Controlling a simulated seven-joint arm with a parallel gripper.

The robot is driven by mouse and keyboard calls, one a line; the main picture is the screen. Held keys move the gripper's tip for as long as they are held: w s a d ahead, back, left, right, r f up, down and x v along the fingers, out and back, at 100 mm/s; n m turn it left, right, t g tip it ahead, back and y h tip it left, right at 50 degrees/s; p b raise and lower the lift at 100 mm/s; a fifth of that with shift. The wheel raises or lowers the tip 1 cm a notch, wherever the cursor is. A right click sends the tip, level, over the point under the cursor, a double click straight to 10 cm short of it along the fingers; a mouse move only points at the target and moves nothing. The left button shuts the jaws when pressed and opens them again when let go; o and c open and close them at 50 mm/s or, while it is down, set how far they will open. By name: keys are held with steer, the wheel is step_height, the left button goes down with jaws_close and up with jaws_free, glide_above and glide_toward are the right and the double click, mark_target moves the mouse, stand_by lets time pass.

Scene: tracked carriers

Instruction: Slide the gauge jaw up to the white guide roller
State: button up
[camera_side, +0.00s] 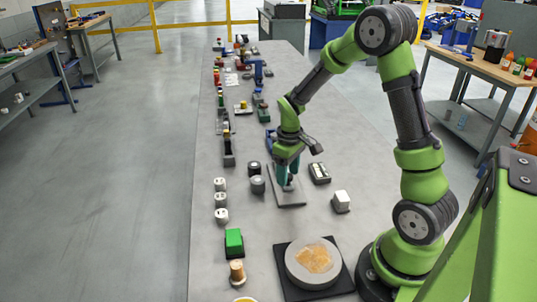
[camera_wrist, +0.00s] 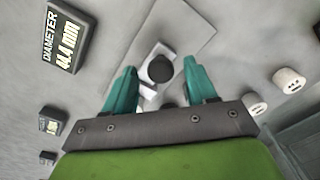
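In the wrist view, a dark round knob (camera_wrist: 160,69) stands on a pale piece, apparently the gauge jaw (camera_wrist: 148,91), on a grey plate (camera_wrist: 185,25). The teal fingers of my gripper (camera_wrist: 159,72) are apart on either side of the knob, with visible gaps. In the side view my gripper (camera_side: 287,174) points down over the same plate (camera_side: 291,200) and hides most of the jaw. White rollers (camera_side: 220,184) stand in a row to the left; two also show at the right of the wrist view (camera_wrist: 288,80). I cannot tell which is the guide roller.
A display (camera_wrist: 68,38) reads "DIAMETER 44.4 mm"; it stands right of the plate in the side view (camera_side: 319,173). Dark cylinders (camera_side: 257,186) stand left of the plate.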

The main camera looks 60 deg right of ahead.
step_height(320, 180, up, 17)
stand_by(0.6)
stand_by(0.8)
steer(key=s+a+r+m+t+y, duration=0.1)
steer(key=s+a+m+t, duration=0.1)
steer(key=s+a, duration=0.4)
steer(key=s+a+r+m+t+y, duration=0.1)
steer(key=s+a+t, duration=0.4)
steer(key=a, duration=0.5)
steer(key=shift+s+r+m, duration=0.35)
steer(key=shift+r+m, duration=0.15)
steer(key=shift+r, duration=0.1)
